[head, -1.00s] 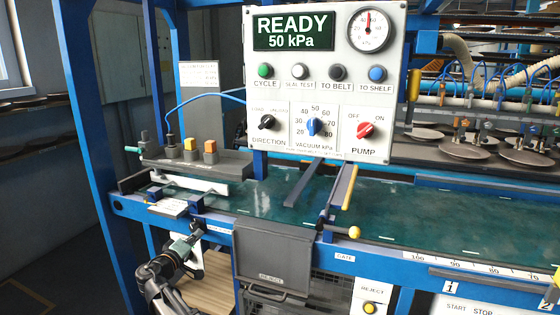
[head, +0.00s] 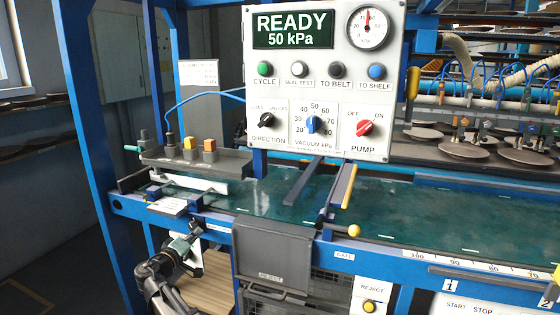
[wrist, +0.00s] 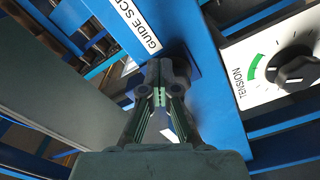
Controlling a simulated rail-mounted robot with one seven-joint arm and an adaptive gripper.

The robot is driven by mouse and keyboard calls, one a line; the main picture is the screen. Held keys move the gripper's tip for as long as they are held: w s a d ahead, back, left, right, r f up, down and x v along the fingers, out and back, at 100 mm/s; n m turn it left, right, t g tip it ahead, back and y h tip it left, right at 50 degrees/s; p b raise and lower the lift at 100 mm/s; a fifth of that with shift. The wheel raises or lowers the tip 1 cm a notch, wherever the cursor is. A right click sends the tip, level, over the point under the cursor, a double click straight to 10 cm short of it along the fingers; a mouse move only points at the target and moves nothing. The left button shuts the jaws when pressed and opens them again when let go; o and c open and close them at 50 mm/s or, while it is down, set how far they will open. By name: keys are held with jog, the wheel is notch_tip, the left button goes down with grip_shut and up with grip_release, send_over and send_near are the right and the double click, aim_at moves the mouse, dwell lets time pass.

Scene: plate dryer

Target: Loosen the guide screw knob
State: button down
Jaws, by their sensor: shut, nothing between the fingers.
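The guide screw label (wrist: 138,22), partly cut off, is on the blue rail in the wrist view. A dark rounded part (wrist: 181,54), which looks like the guide screw knob, sits on the rail just beyond my fingertips and is partly hidden by them. My gripper (wrist: 160,92) is shut with its fingers together and points at that part. I cannot tell whether they touch. In the head view my gripper (head: 190,241) is at the front rail below the left end of the belt, where the knob cannot be made out.
A tension dial (wrist: 296,70) with a black knob is to the right in the wrist view. A grey reject flap (head: 272,250) hangs right of my gripper in the head view. The control panel (head: 320,100) stands above the green belt (head: 440,215).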

jog(key=shift+w+a+f+b, duration=0.1)
jog(key=shift+w+b, duration=0.4)
jog(key=shift+w, duration=0.1)
jog(key=shift+w+f, duration=0.15)
jog(key=shift+f, duration=0.15)
jog(key=shift+d+f+b, duration=0.15)
jog(key=shift+d+b, duration=0.05)
jog(key=shift+b, duration=0.25)
jog(key=shift+f, duration=0.15)
jog(key=shift+s+a+f+b, duration=0.25)
jog(key=shift+a+f+b, duration=0.1)
jog(key=shift+b, duration=0.65)
jog(key=shift+w+a+b, duration=0.1)
jog(key=shift+a+b, duration=0.25)
jog(key=shift+b, duration=0.2)
jog(key=shift+f, duration=0.2)
jog(key=shift+s+d+f+b, duration=0.15)
jog(key=shift+s+f+b, duration=0.1)
jog(key=shift+b, duration=0.2)
